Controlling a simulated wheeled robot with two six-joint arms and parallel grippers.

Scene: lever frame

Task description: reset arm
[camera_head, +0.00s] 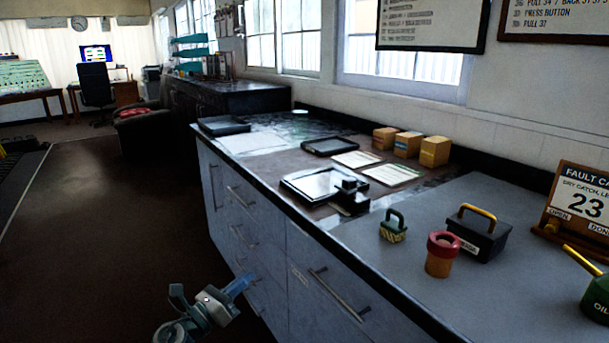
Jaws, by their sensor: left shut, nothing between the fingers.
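My left gripper (240,286) is low in the head view, in front of the drawers of the long grey counter (480,200). Its fingers are shut and empty, pointing up and to the right. It touches none of the things on the counter. My left arm comes in from the bottom edge beside it. My right gripper is out of view.
The counter carries a red-topped pot (440,254), a black box with a yellow handle (479,233), a padlock-shaped object (393,226), three small wooden boxes (407,144), a green oil can (597,300) and a sign (580,205). The brown floor (100,220) at left is open.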

